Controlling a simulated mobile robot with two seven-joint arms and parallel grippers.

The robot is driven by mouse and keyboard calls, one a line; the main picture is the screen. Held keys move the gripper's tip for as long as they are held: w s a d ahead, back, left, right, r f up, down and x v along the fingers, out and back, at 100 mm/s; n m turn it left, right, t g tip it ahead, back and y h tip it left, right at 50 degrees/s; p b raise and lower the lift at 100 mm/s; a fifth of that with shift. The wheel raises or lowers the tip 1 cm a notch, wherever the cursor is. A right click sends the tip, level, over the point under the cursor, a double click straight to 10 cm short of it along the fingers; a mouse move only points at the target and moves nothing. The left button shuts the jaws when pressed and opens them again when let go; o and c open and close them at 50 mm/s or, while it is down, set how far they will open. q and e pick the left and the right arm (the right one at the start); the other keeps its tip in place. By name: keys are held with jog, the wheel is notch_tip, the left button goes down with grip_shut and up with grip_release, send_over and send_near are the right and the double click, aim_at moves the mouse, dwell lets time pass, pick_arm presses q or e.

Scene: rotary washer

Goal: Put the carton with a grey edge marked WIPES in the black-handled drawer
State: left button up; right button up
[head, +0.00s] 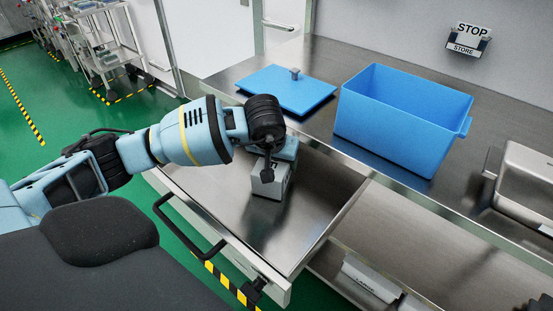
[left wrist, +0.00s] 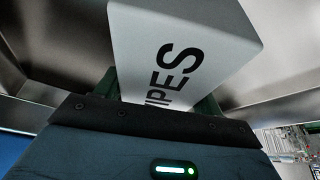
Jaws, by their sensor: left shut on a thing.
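The carton (head: 268,184) is a small pale grey box. In the left wrist view the carton (left wrist: 200,25) shows the letters "IPES", with the rest of the word hidden by my gripper. My left gripper (head: 284,158) is shut on it, with a finger on either side. It holds the carton within the open drawer (head: 215,200), near the counter side. I cannot tell whether the carton touches the drawer floor. The drawer is steel, pulled out, with a black handle (head: 181,229) on its front. My right gripper is not in view.
A blue bin (head: 395,125) and a flat blue lid (head: 286,88) stand on the steel counter (head: 232,78) behind the drawer. A steel container (head: 524,185) is at the right. White boxes (head: 370,280) lie on a lower shelf. The drawer's front part is clear.

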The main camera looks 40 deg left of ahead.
pick_arm(q)
jog(key=o, duration=0.7)
jog(key=shift+f, duration=0.2)
jog(key=o, duration=0.5)
jog(key=shift+r, duration=0.1)
jog(key=shift+c, duration=0.2)
jog(key=shift+s+r, duration=0.1)
jog(key=shift+r, duration=0.35)
jog(key=v, duration=1.1)
jog(key=shift+s+d+r+p, duration=0.1)
jog(key=shift+s+r+p, duration=0.05)
jog(key=shift+p, duration=0.25)
